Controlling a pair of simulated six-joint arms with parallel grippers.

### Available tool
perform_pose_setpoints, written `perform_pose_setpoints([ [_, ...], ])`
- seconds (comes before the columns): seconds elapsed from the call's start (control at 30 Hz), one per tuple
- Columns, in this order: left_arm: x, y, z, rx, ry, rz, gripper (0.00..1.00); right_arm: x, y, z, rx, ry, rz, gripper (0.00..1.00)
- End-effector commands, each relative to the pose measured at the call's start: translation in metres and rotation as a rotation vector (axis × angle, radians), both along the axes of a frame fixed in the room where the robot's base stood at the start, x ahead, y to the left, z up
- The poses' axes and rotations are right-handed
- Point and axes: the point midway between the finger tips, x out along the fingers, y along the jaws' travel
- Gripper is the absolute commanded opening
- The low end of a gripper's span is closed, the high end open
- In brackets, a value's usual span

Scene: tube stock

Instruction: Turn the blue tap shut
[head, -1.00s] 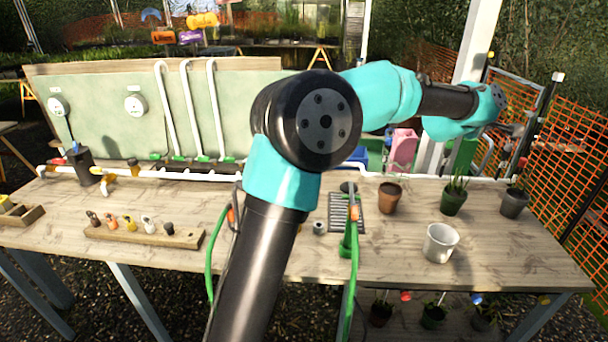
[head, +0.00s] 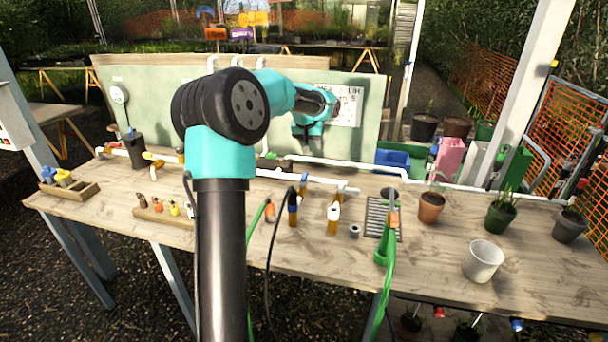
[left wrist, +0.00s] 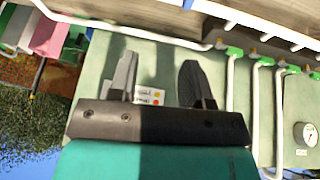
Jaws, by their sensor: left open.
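A small blue knob (head: 517,324) shows under the bench's front edge at the lower right, near a red one (head: 439,312). A small blue part (head: 131,132) also shows at the black canister by the left end of the white pipe. I cannot tell which is the blue tap. My left gripper is open and empty in the left wrist view (left wrist: 157,65), its two dark fingers wide apart before the green panel. In the head view my own arm hides its fingers. It is not close to either blue part. My right gripper is out of view.
The bench (head: 335,262) carries a white cup (head: 483,261), a brown pot (head: 431,207), a drain grate (head: 376,222) and a green hose (head: 386,290). The white pipe (head: 460,182) runs along its back. The green panel (head: 135,110) stands behind.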

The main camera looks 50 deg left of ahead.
Motion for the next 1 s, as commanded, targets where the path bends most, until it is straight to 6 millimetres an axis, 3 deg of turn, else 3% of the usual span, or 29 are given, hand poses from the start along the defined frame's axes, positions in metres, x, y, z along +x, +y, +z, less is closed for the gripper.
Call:
perform_pose_setpoints([
  [0.1,-0.026,0.022,-0.003,0.03,0.066,0.01,0.45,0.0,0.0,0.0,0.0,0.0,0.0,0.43],
  [0.2,-0.031,0.026,-0.003,0.037,0.082,0.011,0.45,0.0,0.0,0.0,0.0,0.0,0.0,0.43],
  [0.67,-0.027,0.027,-0.012,0.035,0.081,0.01,0.45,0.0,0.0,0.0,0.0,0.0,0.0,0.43],
  [1.0,-0.011,0.038,-0.059,0.033,0.081,0.011,0.45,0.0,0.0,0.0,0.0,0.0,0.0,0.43],
])
